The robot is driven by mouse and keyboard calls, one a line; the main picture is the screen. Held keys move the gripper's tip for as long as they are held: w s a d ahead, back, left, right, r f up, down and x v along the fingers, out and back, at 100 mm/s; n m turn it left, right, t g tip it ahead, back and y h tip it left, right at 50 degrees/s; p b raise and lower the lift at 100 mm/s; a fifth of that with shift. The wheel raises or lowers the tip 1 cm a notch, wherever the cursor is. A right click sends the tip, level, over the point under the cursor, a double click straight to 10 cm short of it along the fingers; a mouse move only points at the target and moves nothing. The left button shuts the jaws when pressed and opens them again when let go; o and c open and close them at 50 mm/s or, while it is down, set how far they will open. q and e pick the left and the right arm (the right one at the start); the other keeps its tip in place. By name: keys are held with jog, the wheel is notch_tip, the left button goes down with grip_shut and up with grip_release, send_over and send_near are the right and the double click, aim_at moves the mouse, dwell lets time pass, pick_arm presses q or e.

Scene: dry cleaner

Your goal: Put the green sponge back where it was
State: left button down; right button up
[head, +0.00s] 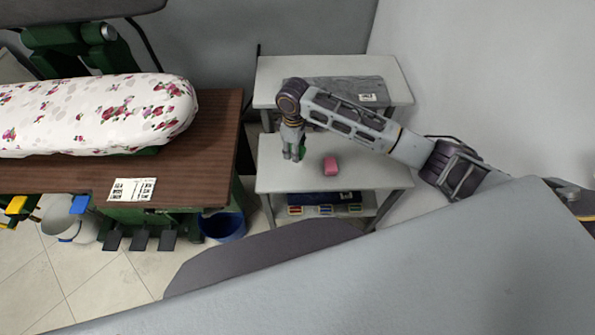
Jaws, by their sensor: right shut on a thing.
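My right gripper (293,158) points down over the left part of the middle shelf of a white shelf unit (290,183). It is shut on the green sponge (302,147), of which only a small green part shows beside the fingers. The rest of the sponge is hidden by the gripper. I cannot tell whether the sponge touches the shelf. A pink block (330,166), possibly another sponge, lies on the same shelf just right of the gripper. My left gripper is not in view.
The upper shelf (268,75) holds a grey folded item (345,90); a lower shelf holds small coloured items (325,210). An ironing table (205,165) with a floral padded board (90,115) stands left, a blue bin (223,228) below. The middle shelf's right side is clear.

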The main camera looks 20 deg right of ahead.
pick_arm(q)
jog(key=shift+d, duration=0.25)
pick_arm(e)
jog(key=shift+s+f, duration=0.1)
jog(key=shift+f, duration=0.55)
notch_tip(320, 180, down, 4)
jog(key=shift+f, duration=0.5)
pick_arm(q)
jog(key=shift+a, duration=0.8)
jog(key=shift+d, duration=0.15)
